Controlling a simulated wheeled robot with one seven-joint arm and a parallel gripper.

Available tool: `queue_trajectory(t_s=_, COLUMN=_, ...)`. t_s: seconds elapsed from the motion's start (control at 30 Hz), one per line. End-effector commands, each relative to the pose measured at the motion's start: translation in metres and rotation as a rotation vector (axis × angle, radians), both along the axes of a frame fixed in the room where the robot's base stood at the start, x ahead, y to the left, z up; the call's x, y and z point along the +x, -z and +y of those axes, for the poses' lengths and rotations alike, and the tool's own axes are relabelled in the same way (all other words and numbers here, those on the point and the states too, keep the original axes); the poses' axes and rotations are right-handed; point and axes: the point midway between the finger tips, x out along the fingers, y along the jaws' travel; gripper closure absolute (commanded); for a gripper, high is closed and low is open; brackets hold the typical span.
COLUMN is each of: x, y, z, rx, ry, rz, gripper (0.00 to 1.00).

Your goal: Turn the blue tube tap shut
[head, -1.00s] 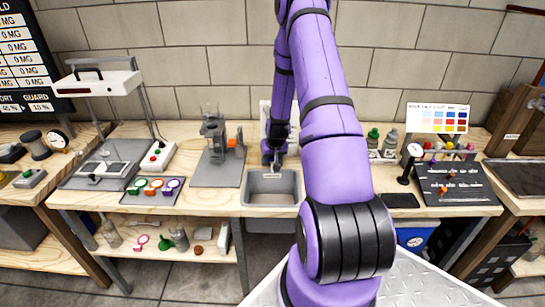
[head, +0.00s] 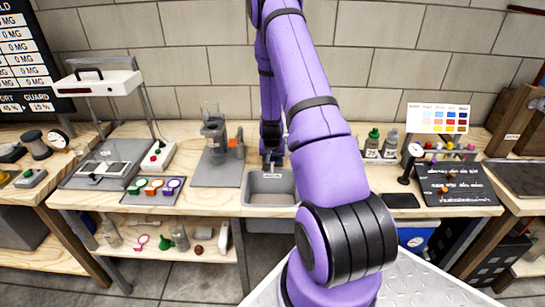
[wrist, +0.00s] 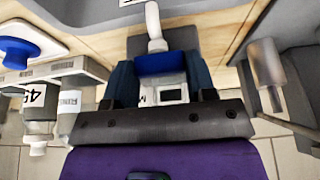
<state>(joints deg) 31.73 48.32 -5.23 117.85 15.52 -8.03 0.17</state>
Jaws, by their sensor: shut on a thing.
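My gripper (head: 271,159) is at the back edge of the grey sink (head: 270,198), at the far end of my purple arm. In the wrist view my gripper (wrist: 161,78) is shut on a blue piece (wrist: 160,63), which looks like the tap's handle, with a dark finger on each side. A white spout-like tube (wrist: 153,22) extends from it toward the top of the picture. In the head view the blue piece is hidden behind my gripper. How far the tap is turned cannot be told.
A grey stand with an orange part (head: 233,145) is close on the left. Bottles (head: 380,143) and a black gauge stand (head: 408,165) are on the right. A tray of coloured rings (head: 152,190) lies further left. In the wrist view a grey post (wrist: 267,75) stands right of my gripper.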

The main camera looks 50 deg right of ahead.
Motion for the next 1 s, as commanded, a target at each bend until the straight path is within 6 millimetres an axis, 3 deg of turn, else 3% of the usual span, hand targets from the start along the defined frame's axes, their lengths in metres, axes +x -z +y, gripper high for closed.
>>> queue_trajectory(t_s=0.03, x=0.0, y=0.0, z=0.0, rx=0.0, ry=0.001, rz=0.0, gripper=0.73)
queue_trajectory(t_s=0.07, x=0.0, y=0.0, z=0.0, rx=0.0, ry=0.001, rz=0.0, gripper=0.47)
queue_trajectory(t_s=0.1, x=0.0, y=0.0, z=0.0, rx=0.001, ry=0.001, rz=0.0, gripper=0.38)
queue_trajectory(t_s=0.53, x=-0.002, y=-0.009, z=0.003, rx=-0.001, ry=0.0, rz=-0.002, gripper=0.38)
queue_trajectory(t_s=1.0, x=-0.02, y=-0.079, z=0.025, rx=-0.001, ry=-0.001, rz=-0.002, gripper=0.38)
